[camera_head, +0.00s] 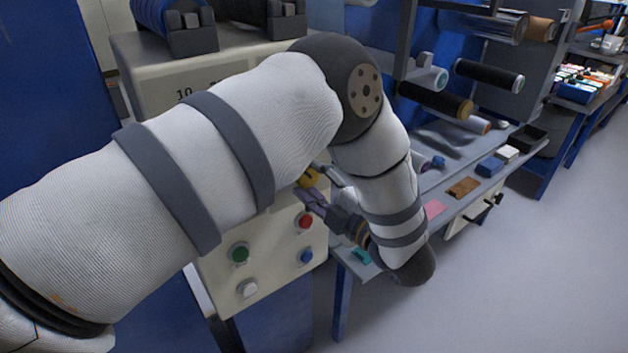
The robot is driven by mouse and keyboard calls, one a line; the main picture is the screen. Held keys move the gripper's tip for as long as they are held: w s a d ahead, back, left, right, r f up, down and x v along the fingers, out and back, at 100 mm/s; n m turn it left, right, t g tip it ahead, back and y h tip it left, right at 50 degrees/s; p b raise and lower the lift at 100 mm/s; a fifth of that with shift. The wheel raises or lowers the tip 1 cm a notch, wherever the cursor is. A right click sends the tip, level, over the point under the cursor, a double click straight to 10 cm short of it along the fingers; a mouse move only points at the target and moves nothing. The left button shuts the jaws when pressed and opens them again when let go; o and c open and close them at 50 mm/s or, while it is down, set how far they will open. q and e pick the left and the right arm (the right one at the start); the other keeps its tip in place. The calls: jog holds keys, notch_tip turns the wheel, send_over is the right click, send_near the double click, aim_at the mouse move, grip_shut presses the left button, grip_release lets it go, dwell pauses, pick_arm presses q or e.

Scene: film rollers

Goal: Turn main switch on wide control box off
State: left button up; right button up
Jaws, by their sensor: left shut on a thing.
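The wide control box (268,256) is a cream panel in the middle of the head view, partly hidden behind my left arm. It has a green button (239,253), a red button (304,221), a blue button (306,256) and a white button (247,289). A yellow main switch (309,178) shows at its upper right. My left gripper (314,190) is at the switch, its fingers shut on it. The switch's handle is mostly hidden by the fingers, so its setting cannot be read. My right gripper is not in view.
Film rollers (435,99) stick out from a rack at the right, close to my left elbow. A grey workbench (478,206) with small blocks and a tray stands beyond my forearm. Open grey floor (500,290) lies at the lower right.

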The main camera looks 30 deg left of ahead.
pick_arm(q)
jog(key=shift+r, duration=0.1)
jog(key=o, duration=1.1)
jog(key=shift+a, duration=0.1)
jog(key=shift+o, duration=0.2)
jog(key=v, duration=1.2)
jog(key=shift+w, duration=0.1)
